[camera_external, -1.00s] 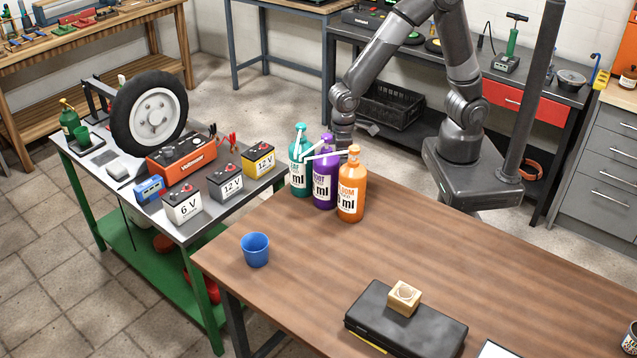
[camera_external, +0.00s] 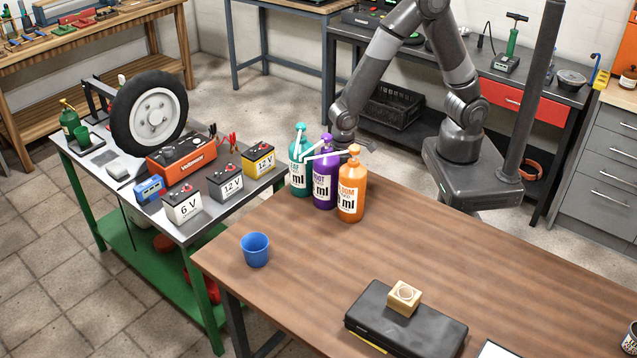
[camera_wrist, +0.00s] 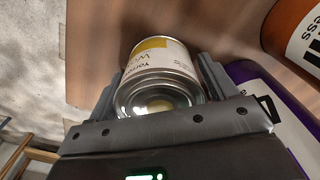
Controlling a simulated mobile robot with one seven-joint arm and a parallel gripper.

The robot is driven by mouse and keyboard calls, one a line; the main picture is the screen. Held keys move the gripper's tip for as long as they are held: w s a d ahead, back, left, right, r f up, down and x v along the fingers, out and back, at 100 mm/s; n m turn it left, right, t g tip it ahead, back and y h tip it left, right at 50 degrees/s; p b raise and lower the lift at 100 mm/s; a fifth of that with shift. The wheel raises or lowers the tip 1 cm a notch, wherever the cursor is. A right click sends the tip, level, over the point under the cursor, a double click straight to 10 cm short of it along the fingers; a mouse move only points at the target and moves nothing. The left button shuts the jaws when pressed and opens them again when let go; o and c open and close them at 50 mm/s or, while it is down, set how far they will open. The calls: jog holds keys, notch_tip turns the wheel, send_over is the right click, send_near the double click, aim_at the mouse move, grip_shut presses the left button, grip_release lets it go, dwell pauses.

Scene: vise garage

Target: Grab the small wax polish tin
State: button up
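The small tin (camera_wrist: 162,58) shows in the wrist view, with a white and yellow label and a shiny metal end facing the camera. Its label print is only partly readable. My gripper (camera_wrist: 160,74) has one finger on each side of the tin, spread about as wide as it. I cannot see clear contact pressure on its sides. In the external view the tin and my fingers are hidden behind the pump bottles.
Teal (camera_external: 300,170), purple (camera_external: 325,180) and orange (camera_external: 351,190) pump bottles stand close beside my gripper on the wooden table (camera_external: 440,240). A blue cup (camera_external: 255,249) and a black case (camera_external: 405,325) with a small wooden block (camera_external: 404,297) are farther off.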

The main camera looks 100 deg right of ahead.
jog(key=c, duration=0.9)
jog(key=shift+r, duration=0.15)
